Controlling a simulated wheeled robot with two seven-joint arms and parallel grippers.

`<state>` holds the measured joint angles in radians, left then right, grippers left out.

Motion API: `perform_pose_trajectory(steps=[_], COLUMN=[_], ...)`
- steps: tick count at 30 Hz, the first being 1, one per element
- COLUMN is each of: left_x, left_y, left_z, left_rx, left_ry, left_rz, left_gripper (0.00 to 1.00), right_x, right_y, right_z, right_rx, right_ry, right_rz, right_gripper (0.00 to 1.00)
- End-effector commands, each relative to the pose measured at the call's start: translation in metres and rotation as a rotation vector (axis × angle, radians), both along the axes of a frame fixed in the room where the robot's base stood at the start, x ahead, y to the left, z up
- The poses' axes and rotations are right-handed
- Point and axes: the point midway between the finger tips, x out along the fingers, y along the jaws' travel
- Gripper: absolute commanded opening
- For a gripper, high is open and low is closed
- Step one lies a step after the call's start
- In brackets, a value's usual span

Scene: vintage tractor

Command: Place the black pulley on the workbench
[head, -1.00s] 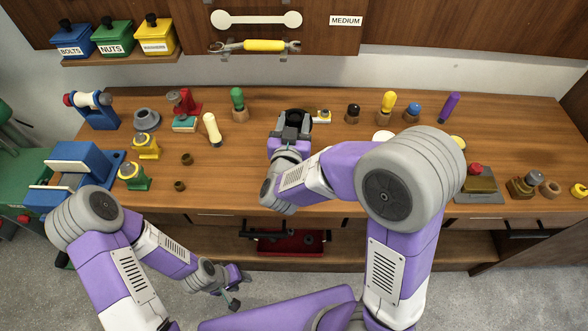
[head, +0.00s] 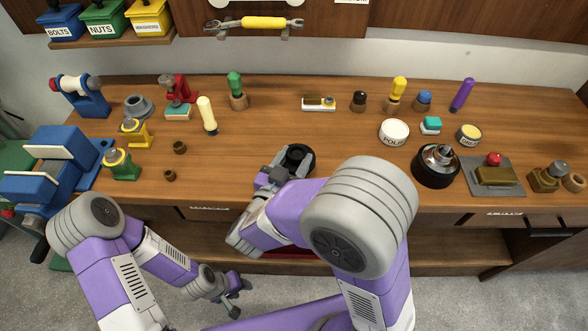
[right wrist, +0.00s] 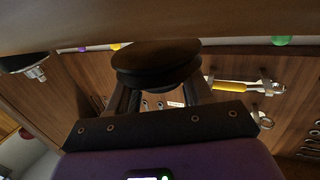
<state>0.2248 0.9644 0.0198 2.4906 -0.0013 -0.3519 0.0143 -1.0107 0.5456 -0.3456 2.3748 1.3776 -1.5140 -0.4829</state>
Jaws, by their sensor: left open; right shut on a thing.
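The black pulley (head: 299,156) is a dark round wheel over the front middle of the workbench (head: 330,140), a long brown wooden top. My right gripper (head: 280,172) is shut on the pulley, which also shows between its fingers in the right wrist view (right wrist: 155,62). I cannot tell whether the pulley touches the wood. My left gripper (head: 236,296) is open and empty, low in front of the bench, away from the pulley.
A black round part with a metal hub (head: 436,168), a polish tin (head: 394,132) and a red-knobbed block (head: 494,174) stand to the right. A blue vise (head: 55,165) and small parts stand left. Wood around the pulley is clear.

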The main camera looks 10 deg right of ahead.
Motion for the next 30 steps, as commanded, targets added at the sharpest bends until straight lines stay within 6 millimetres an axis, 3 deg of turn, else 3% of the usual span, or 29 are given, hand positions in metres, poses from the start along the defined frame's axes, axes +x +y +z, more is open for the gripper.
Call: perform_pose_trajectory(steps=[6,18,19,23,30], left_x=[0.000,0.000,0.000,0.000,0.000], left_y=[0.000,0.000,0.000,0.000,0.000], left_z=[-0.018,-0.018,-0.017,-0.017,-0.017], left_rx=[0.000,0.000,0.000,0.000,0.000], left_ry=[0.000,0.000,0.000,0.000,0.000], left_rz=[0.000,0.000,0.000,0.000,0.000], left_gripper=[0.43,0.43,0.43,0.43,0.43], right_x=[0.000,0.000,0.000,0.000,0.000], right_y=[0.000,0.000,0.000,0.000,0.000], right_z=[-0.031,-0.034,-0.034,-0.034,-0.033], right_rx=[-0.001,-0.001,0.000,0.000,0.001], right_ry=[0.000,-0.001,0.001,0.001,0.001], right_rz=[0.000,0.000,0.000,0.000,0.000], right_gripper=[0.04,0.04,0.55,0.75,0.76])
